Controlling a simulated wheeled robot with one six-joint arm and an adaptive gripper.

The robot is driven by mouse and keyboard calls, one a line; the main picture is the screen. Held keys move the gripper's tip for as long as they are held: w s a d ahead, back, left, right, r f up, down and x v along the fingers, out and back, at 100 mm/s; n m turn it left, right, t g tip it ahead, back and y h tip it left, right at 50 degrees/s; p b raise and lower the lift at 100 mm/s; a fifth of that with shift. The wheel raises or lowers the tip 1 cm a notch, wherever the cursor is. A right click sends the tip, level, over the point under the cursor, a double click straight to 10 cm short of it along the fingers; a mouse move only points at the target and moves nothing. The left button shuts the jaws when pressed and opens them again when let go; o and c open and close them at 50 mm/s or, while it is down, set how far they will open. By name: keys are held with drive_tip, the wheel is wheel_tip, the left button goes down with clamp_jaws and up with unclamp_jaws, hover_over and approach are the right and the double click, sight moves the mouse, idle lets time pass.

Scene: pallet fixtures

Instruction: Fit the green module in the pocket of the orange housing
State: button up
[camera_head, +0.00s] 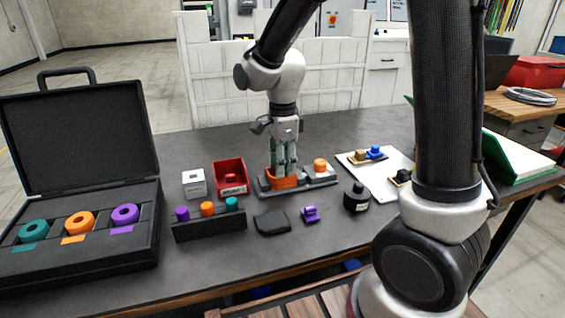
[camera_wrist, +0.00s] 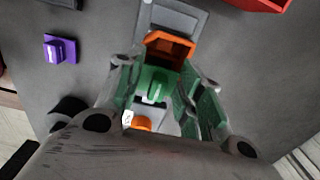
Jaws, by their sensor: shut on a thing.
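The orange housing (camera_head: 285,182) sits on a dark grey fixture plate (camera_head: 306,185) in the middle of the table. My gripper (camera_head: 284,165) points straight down over the housing, its fingertips close to it. In the wrist view the green module (camera_wrist: 152,86) lies between the green-lined fingers of my gripper (camera_wrist: 160,92), which is shut on it. The far part of the orange housing (camera_wrist: 170,44) shows just beyond the module. The module and fingers hide the rest of the housing, so I cannot tell how far the module is inside the pocket.
An orange knob (camera_head: 320,165) stands on the plate right of the housing. A red bin (camera_head: 230,178), a white block (camera_head: 194,183) and a rack of coloured pegs (camera_head: 209,225) are to the left.

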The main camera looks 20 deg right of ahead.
drive_tip(key=shift+s+f, duration=0.2)
drive_tip(key=o, duration=1)
drive_tip(key=shift+o, duration=0.2)
drive_tip(key=shift+w, duration=0.1)
drive_tip(key=shift+r, duration=0.1)
drive_tip(key=shift+c, duration=1.2)
drive_tip(key=shift+w+r, duration=0.1)
drive_tip(key=shift+r, duration=3.95)
